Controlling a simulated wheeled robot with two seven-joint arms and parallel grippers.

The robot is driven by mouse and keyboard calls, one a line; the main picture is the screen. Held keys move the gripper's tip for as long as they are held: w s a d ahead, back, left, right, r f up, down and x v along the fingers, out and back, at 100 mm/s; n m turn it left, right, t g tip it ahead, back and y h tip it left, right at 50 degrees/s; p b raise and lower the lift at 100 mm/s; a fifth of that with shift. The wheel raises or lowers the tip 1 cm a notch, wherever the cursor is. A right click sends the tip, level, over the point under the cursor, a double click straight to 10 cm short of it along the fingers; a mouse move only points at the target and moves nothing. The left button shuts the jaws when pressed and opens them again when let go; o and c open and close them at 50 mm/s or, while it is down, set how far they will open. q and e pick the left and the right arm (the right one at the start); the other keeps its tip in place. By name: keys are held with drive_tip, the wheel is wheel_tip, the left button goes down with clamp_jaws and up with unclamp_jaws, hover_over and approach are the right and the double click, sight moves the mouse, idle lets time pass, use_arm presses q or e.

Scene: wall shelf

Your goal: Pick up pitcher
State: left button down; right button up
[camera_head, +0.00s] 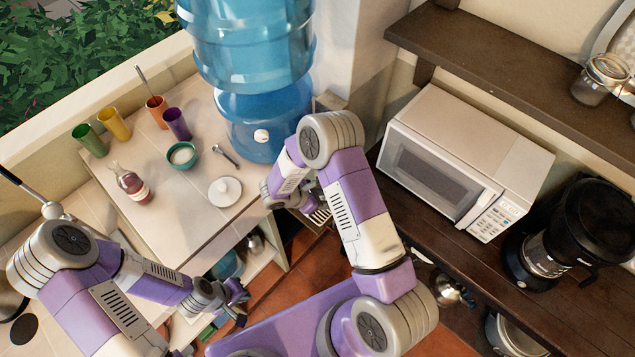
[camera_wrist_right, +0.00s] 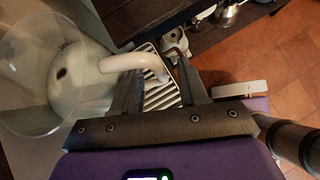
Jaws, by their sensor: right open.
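A clear, see-through pitcher (camera_wrist_right: 45,90) with a pale curved handle (camera_wrist_right: 125,62) fills the left of the right wrist view. My right gripper (camera_wrist_right: 165,85) is open. The end of the handle appears in the gap between its two dark fingers; I cannot tell whether they touch it. In the head view my right arm hides this gripper and I cannot make out the pitcher. My left gripper (camera_head: 238,303) is low in the head view, beside the cabinet, with its dark fingers apart and nothing seen between them.
A slatted grey piece (camera_wrist_right: 160,92) lies beneath the right fingers. A blue water dispenser (camera_head: 255,110) stands behind my right arm. The tiled counter (camera_head: 170,235) holds cups, a teal bowl and a bottle. A microwave (camera_head: 460,165) and coffee maker (camera_head: 545,255) stand right.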

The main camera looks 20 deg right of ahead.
drive_tip(key=shift+d+f, duration=0.2)
clamp_jaws()
drive_tip(key=shift+r, duration=0.1)
idle(1.2)
